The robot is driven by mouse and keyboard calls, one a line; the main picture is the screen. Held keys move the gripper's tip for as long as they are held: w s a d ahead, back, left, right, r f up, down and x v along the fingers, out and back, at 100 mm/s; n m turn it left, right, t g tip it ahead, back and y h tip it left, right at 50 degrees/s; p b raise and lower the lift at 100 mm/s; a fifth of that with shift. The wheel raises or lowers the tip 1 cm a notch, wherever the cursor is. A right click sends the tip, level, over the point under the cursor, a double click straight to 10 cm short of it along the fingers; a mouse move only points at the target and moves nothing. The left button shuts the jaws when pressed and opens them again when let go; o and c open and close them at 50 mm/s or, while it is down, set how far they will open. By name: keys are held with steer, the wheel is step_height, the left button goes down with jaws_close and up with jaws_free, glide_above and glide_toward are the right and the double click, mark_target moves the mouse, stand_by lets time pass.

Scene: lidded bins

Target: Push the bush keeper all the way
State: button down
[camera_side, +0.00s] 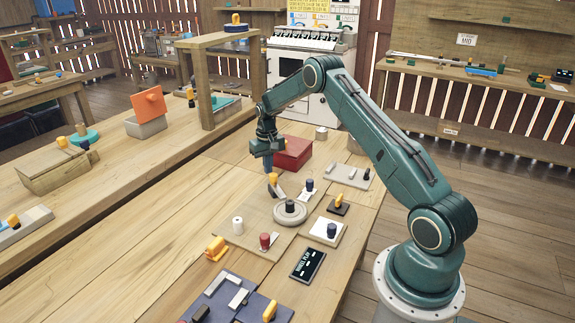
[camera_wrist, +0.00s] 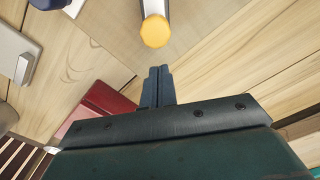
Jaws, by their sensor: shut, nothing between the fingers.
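My gripper (camera_side: 268,165) is shut and empty, fingers pointing down above the far end of a wooden board (camera_side: 232,230). Its closed fingertips (camera_wrist: 158,72) also show in the wrist view. Nothing is labelled as the bush keeper, so I cannot tell which part it is. A yellow-capped piece (camera_side: 272,179) with a pale body stands just below the fingers; its yellow end (camera_wrist: 154,31) shows apart from them in the wrist view. Beside it are a grey disc (camera_side: 290,218) with a dark centre post and a dark-blue-capped piece (camera_side: 309,185).
A red box (camera_side: 294,152) stands behind my gripper, and in the wrist view (camera_wrist: 98,108). Bare tabletop (camera_side: 175,240) lies left.

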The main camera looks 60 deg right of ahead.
mark_target(274, 175)
steer(key=shift+s+a, duration=0.9)
steer(key=shift+s, duration=0.25)
steer(key=shift+s+a, duration=0.9)
steer(key=shift+s, duration=0.2)
stand_by(0.4)
steer(key=shift+w+d, duration=0.5)
steer(key=shift+w, duration=0.1)
steer(key=shift+r, duration=0.1)
stand_by(0.3)
steer(key=shift+r, duration=3.4)
